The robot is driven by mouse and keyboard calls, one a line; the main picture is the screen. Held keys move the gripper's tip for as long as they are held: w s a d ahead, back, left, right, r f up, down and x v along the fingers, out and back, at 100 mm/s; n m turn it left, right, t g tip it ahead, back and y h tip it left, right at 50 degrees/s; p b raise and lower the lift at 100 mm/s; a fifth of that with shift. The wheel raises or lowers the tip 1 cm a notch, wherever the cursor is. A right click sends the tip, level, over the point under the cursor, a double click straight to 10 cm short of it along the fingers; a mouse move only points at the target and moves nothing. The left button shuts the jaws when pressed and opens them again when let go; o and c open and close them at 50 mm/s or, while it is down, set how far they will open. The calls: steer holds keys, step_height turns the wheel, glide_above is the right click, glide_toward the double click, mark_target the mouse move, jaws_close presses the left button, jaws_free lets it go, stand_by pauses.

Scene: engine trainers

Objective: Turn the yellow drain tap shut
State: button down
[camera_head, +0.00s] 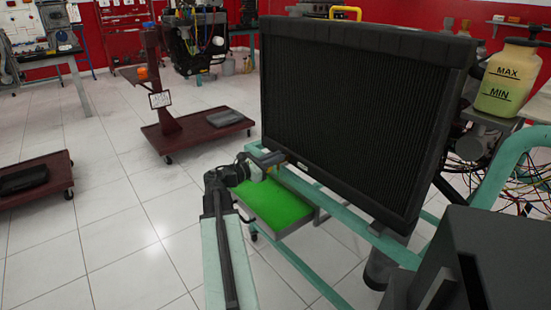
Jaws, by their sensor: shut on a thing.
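My gripper (268,158) is at the lower left corner of the black radiator (355,115), at the end of my arm reaching up from the bottom of the picture. It is shut on the yellow drain tap (268,170), of which only a small yellow bit shows at the jaws. The jaws and my wrist hide most of the tap, so I cannot tell how its handle is turned.
A green tray (272,222) lies below the gripper, inside the teal engine frame (335,275). An expansion tank (507,80) stands at the right, with loose wires below. Dark red trolleys (188,133) stand at the left. The tiled floor between is clear.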

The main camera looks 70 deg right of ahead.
steer(key=shift+s+a+f+m+b, duration=0.15)
steer(key=shift+s+f+m+b, duration=0.2)
steer(key=shift+m, duration=2.35)
steer(key=shift+s+a+f+m+b, duration=0.2)
steer(key=shift+f+m+b, duration=0.25)
steer(key=shift+m, duration=2.25)
steer(key=shift+s+a+f+m+b, duration=0.2)
steer(key=shift+f+m+b, duration=0.2)
steer(key=shift+m, duration=2.3)
steer(key=c, duration=1.5)
jaws_free()
steer(key=v, duration=0.7)
steer(key=shift+w+a+f, duration=0.1)
steer(key=shift+w+a, duration=0.05)
steer(key=shift+a, duration=0.2)
